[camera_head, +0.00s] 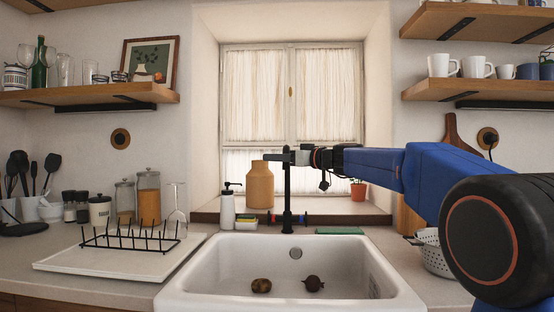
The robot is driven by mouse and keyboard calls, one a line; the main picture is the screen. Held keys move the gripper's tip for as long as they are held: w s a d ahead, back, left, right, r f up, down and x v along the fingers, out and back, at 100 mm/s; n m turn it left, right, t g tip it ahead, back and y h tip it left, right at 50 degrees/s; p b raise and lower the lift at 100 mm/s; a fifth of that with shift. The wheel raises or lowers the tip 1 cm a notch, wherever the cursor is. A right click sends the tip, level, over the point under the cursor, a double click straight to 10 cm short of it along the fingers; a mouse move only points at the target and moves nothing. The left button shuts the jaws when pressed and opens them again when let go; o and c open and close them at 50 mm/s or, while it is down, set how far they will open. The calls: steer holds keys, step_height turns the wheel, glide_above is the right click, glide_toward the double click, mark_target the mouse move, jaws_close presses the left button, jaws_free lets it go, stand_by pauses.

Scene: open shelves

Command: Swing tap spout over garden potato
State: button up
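The black tap (287,195) stands upright behind the sink, with a red and a blue mark at its base. Its top is partly covered by my gripper (288,157), which reaches in from the right at the tap's upper end. A short dark bar extends left there; I cannot tell whether it is spout or finger, nor whether my gripper touches the tap. The finger gap is too small to see. The potato (261,285), brownish-yellow, lies in the sink (205,275) left of centre. A dark reddish, beet-like round vegetable (313,283) lies to its right.
A tan vase (260,186) and a white soap bottle (227,207) stand left of the tap. A potted plant (358,190) and a green sponge (340,231) are to its right. A drying rack (130,237) and glass (177,205) stand left; a colander (432,252) is right.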

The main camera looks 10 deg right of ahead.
jaws_close()
steer(key=s+a+x, duration=0.1)
steer(key=x, duration=0.6)
steer(key=shift+w+a, duration=0.15)
steer(key=shift+a, duration=0.05)
steer(key=shift+r, duration=0.1)
jaws_free()
steer(key=shift+w+d, duration=0.15)
steer(key=shift+d, duration=0.1)
steer(key=shift+a, duration=0.25)
